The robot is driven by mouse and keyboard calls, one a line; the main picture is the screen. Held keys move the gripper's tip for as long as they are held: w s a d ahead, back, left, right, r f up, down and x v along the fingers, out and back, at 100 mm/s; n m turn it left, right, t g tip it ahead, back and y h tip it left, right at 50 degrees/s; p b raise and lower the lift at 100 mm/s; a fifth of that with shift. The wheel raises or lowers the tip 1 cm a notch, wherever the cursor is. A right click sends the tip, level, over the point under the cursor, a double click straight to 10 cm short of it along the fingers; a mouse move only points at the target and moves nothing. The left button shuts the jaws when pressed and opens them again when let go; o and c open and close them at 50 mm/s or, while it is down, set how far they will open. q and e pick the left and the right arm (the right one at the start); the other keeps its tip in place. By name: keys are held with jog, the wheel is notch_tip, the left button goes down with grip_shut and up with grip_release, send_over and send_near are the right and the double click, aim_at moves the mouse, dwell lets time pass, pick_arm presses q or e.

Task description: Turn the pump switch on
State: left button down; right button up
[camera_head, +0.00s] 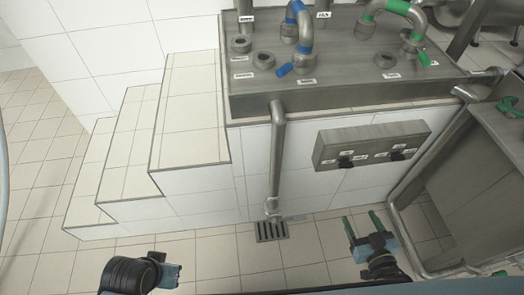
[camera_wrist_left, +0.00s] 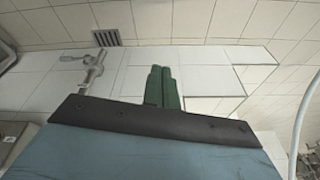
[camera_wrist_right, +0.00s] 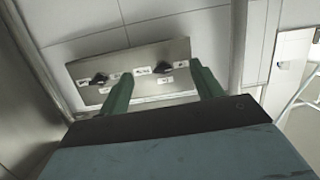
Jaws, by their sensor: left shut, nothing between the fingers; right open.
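A steel switch panel (camera_head: 372,145) is mounted on the white tiled wall below the steel counter. It carries two black rotary switches, a left one (camera_head: 346,161) and a right one (camera_head: 398,153), with small labels too small to read. My right gripper (camera_head: 363,223) is open and empty, below and in front of the panel. In the right wrist view the panel (camera_wrist_right: 135,72) lies beyond the open green fingers (camera_wrist_right: 163,92). There the switches show as black knobs (camera_wrist_right: 100,79) and (camera_wrist_right: 167,56). My left gripper shows in the left wrist view with its green fingers (camera_wrist_left: 162,86) together and empty.
White tiled steps (camera_head: 190,105) rise on the left. A vertical steel pipe (camera_head: 277,150) stands left of the panel, above a floor drain (camera_head: 271,231). A steel tank (camera_head: 480,170) and pipe frame stand on the right. Pipes with blue and green handles top the counter (camera_head: 340,85).

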notch_tip(320, 180, up, 3)
jog(key=w+t+b, duration=0.2)
jog(key=b, duration=0.1)
pick_arm(q)
notch_tip(320, 180, up, 7)
jog(key=t+b, duration=0.1)
pick_arm(e)
send_near(347, 167)
jog(key=w, duration=0.1)
jog(key=shift+m+t, duration=0.3)
jog(key=w, duration=0.2)
jog(key=w+b, duration=0.1)
jog(key=w, duration=0.2)
jog(key=w+b, duration=0.1)
jog(key=w, duration=0.1)
jog(key=shift+w+a+f, duration=0.25)
jog(key=shift+w+f, duration=0.05)
jog(key=shift+f, duration=0.05)
pick_arm(q)
jog(key=w+d+r+t+h, duration=0.2)
jog(key=w+d+r+t, duration=0.3)
jog(key=w, duration=0.4)
jog(key=shift+w+r+m+t+b, duration=0.3)
jog(key=shift+r+t, duration=0.35)
jog(key=shift+t, duration=0.55)
pick_arm(e)
jog(key=shift+w, duration=0.3)
pick_arm(q)
jog(key=shift+s, duration=0.1)
